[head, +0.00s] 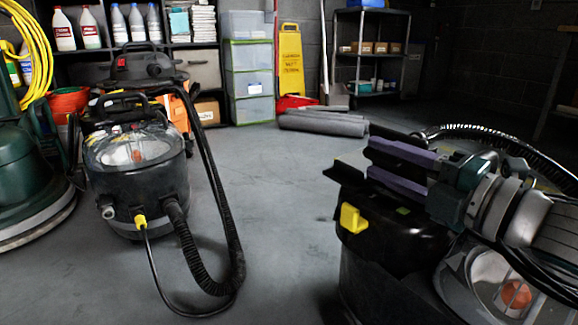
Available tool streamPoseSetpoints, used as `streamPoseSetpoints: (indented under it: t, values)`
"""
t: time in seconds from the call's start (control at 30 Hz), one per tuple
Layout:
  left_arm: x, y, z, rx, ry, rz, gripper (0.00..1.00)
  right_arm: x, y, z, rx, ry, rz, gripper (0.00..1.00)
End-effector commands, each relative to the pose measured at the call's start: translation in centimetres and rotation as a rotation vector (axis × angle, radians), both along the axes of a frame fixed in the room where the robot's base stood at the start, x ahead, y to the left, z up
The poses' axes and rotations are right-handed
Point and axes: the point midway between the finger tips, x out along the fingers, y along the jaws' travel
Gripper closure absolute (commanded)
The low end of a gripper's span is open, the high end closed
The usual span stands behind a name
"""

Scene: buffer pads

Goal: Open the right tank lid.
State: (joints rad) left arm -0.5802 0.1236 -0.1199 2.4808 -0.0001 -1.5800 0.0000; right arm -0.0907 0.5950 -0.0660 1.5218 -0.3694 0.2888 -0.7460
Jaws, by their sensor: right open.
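A black floor machine (385,255) stands at the lower right, cut off by the picture edge. It has a yellow latch (352,218) on its front and a clear tank part (470,275) with an orange piece inside. My right gripper (370,164) reaches in from the right, above this machine, with its purple fingers apart and nothing seen between them. My arm hides much of the machine's top, so I cannot tell how its lid sits or whether the fingers touch it. My left gripper is not in view.
A similar black machine (140,190) with a clear domed lid stands at left, its hose (215,240) looping onto the floor. A green floor machine (25,185) is at far left. Shelves, drawers (250,80) and a yellow sign (291,60) line the back. The middle floor is clear.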

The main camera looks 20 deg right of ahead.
Motion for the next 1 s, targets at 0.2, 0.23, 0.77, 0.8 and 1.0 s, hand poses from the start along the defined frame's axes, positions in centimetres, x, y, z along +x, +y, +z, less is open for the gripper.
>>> streamPoseSetpoints:
  t: [0.2,0.23,0.77,0.8,1.0]
  values:
    - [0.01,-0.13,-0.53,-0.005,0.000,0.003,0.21,0.99,0.21,0.00,-0.001,0.001,-0.001,0.55]
    - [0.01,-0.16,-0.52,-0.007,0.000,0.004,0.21,1.01,0.22,0.01,0.000,0.001,-0.001,0.55]
    - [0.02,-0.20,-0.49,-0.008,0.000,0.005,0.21,0.96,0.23,0.00,0.000,0.002,-0.001,0.96]
    - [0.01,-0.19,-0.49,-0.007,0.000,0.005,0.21,0.95,0.23,-0.01,0.000,0.002,-0.002,1.00]
    - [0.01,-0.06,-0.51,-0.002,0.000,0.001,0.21,0.95,0.21,-0.06,-0.001,0.003,-0.002,1.00]
